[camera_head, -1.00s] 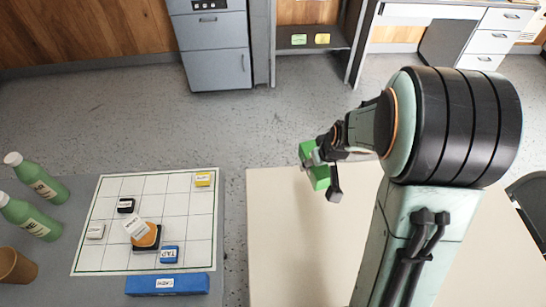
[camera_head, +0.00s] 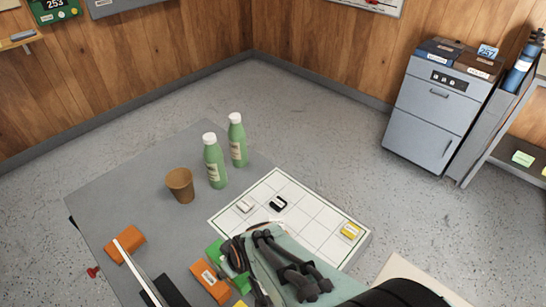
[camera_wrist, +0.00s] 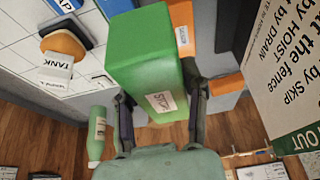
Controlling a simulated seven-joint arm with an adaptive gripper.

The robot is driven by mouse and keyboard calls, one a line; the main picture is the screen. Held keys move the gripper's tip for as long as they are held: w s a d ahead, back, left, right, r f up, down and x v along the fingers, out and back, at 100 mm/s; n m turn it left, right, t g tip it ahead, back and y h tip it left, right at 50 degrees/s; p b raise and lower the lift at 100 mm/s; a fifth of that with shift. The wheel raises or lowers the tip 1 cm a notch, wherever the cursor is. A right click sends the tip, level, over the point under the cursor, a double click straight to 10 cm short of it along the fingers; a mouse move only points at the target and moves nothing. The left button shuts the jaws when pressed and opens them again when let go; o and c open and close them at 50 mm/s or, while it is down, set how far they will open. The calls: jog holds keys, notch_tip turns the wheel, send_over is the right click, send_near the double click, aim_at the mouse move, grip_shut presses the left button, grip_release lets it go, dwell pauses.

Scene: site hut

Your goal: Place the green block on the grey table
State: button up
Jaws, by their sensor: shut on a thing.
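The green block (camera_wrist: 148,62) is held between the two fingers of my gripper (camera_wrist: 158,102) in the wrist view, with a white label on its side. In the head view the green block (camera_head: 215,252) shows only in part beside my gripper (camera_head: 232,258), which is over the near part of the grey table (camera_head: 120,190). My arm hides part of both. I cannot tell whether the block touches the tabletop. An orange block (camera_head: 209,283) lies close by the gripper, and it also shows behind the green block in the wrist view (camera_wrist: 182,22).
A white grid mat (camera_head: 275,178) holds white (camera_head: 245,205), black (camera_head: 278,203) and yellow (camera_head: 350,230) blocks. Two green bottles (camera_head: 214,165) and a brown cup (camera_head: 180,186) stand behind. Another orange block (camera_head: 131,243) is beside an upright sign (camera_head: 138,268). The table's far left is clear.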

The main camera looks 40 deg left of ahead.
jog(key=w+a+f, duration=0.1)
jog(key=a+f, duration=0.2)
jog(key=a, duration=0.1)
jog(key=w+a+f, duration=0.1)
jog(key=a+f, duration=0.2)
jog(key=a, duration=0.1)
jog(key=w+a+f, duration=0.2)
jog(key=a+f, duration=0.1)
jog(key=a, duration=0.1)
jog(key=shift+a+f, duration=0.2)
jog(key=shift+a, duration=0.2)
jog(key=shift+a+f, duration=0.2)
jog(key=shift+f, duration=1.55)
jog(key=shift+f, duration=0.2)
jog(key=o, duration=1.2)
jog(key=shift+r, duration=0.15)
